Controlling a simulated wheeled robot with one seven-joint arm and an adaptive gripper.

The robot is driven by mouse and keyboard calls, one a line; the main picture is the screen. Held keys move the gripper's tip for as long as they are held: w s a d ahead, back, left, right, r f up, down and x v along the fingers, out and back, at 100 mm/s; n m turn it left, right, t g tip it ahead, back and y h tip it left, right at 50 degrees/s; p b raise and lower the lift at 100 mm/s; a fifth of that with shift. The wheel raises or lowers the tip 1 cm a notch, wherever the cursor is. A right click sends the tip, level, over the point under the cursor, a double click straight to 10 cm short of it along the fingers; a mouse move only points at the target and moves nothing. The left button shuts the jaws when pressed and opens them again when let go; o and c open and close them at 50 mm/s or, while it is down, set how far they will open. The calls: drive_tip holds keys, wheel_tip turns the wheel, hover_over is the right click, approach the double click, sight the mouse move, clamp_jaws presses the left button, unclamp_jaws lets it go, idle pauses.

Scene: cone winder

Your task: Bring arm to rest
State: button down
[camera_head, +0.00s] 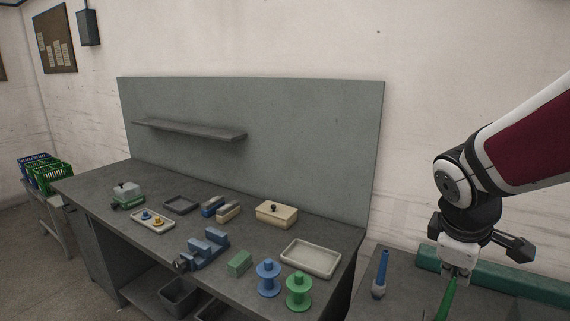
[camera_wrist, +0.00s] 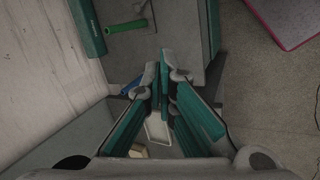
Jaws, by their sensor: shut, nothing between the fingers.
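My arm comes in from the right edge of the head view. My gripper (camera_head: 457,274) points down over the grey side surface at the lower right. In the wrist view my gripper (camera_wrist: 164,68) shows its two teal-padded fingers with their tips together, shut and empty. In the head view a green upright piece (camera_head: 443,301) shows just below the gripper, its lower end cut off by the frame. In the wrist view a green rod (camera_wrist: 125,26) lies apart from the fingertips, above and to the left.
A blue-topped piece (camera_head: 380,272) stands left of my gripper, and a long green bar (camera_head: 505,279) lies behind it. The grey workbench (camera_head: 95,190) carries a blue spool (camera_head: 268,279), a green spool (camera_head: 299,292), a pale tray (camera_head: 310,258) and a blue vise (camera_head: 205,250).

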drive_tip(key=s+a+r+m+t+y, duration=0.1)
drive_tip(key=s+a+r+m+y, duration=0.1)
drive_tip(key=a, duration=0.5)
drive_tip(key=s+a+r+m+t+y, duration=0.1)
drive_tip(key=s+a+r+m+y, duration=0.1)
drive_tip(key=s+a+r+m, duration=0.3)
drive_tip(key=s+a+m, duration=0.1)
drive_tip(key=s+a, duration=0.1)
drive_tip(key=s, duration=0.1)
drive_tip(key=shift+s+a+t, duration=0.25)
drive_tip(key=shift+s+t, duration=0.05)
drive_tip(key=shift+s, duration=0.05)
